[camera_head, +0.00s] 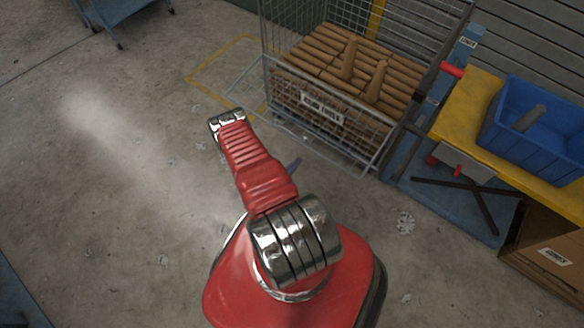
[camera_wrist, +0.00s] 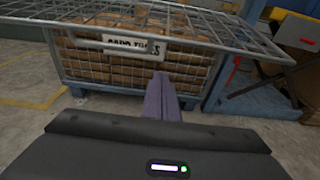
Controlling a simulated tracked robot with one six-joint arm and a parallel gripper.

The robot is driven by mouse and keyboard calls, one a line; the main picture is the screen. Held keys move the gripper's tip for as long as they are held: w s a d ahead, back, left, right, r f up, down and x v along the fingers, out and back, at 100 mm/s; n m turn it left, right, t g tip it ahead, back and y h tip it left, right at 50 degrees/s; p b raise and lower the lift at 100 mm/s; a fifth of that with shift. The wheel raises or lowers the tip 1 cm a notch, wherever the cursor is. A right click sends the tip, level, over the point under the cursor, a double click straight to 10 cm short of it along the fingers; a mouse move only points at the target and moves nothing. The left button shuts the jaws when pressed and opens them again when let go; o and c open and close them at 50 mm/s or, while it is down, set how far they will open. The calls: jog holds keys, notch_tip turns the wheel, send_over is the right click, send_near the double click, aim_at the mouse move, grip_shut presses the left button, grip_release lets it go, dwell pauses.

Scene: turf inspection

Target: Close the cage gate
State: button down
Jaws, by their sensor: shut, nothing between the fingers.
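The wire cage (camera_head: 268,35) stands beyond my arm in the head view, filled with stacked brown tubes (camera_head: 335,62). Its low front mesh carries a white label (camera_head: 322,108). In the wrist view, a mesh panel (camera_wrist: 215,32) that looks like the gate juts toward the camera across the top, above the label (camera_wrist: 134,45). Its hinge and latch cannot be made out. My gripper (camera_wrist: 161,76) is shut and empty, its purple fingers pointing at the cage front; I cannot tell whether they touch it.
A yellow-topped bench (camera_head: 452,112) with a blue bin (camera_head: 547,140) stands right of the cage. A cardboard box (camera_head: 550,250) is below it. A blue cart (camera_head: 118,18) is at upper left. Concrete floor left of my arm is clear.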

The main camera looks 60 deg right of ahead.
jog(key=d+r, duration=0.2)
jog(key=d, duration=0.1)
jog(key=d+r, duration=0.1)
jog(key=d, duration=0.1)
jog(key=shift+s, duration=0.4)
dwell(0.3)
jog(key=shift+a, duration=0.15)
jog(key=shift+r, duration=0.1)
